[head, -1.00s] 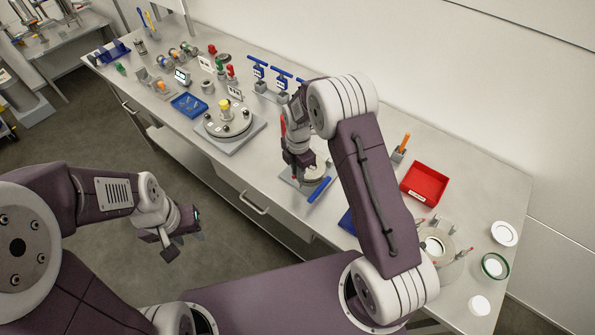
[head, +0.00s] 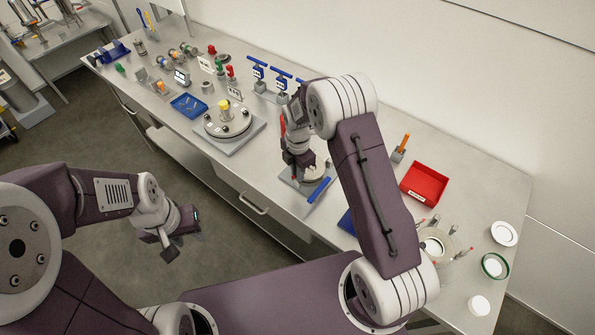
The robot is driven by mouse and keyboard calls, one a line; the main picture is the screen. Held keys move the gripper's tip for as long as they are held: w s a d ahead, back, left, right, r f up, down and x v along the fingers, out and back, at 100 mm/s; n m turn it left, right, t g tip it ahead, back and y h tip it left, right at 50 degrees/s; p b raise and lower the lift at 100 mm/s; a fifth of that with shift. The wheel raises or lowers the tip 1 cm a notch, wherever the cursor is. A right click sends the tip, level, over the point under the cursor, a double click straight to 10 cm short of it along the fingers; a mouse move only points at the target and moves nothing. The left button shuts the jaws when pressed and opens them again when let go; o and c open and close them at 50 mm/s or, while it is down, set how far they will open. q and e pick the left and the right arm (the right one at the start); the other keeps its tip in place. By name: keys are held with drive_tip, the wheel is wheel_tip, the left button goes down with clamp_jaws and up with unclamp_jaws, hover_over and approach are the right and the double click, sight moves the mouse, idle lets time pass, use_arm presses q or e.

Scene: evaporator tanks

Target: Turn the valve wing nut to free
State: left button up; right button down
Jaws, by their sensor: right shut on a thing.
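My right gripper (head: 302,173) points down over a small round grey fitting (head: 313,176) on a flat plate near the bench's front edge. It is shut on the valve wing nut, which is mostly hidden by the fingers and wrist. A blue bar handle (head: 319,190) sticks out at the front right of this fitting, beside the gripper. My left gripper (head: 181,239) hangs over the floor in front of the bench, away from everything. Its fingers look apart and empty.
Blue-handled valves (head: 258,72) stand behind. A red bin (head: 424,184) and an orange-handled tool (head: 402,145) are to the right. My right forearm hides some bench.

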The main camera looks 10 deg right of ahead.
drive_tip(key=shift+w+r, duration=0.1)
drive_tip(key=shift+w, duration=0.05)
drive_tip(key=c, duration=1.6)
unclamp_jaws()
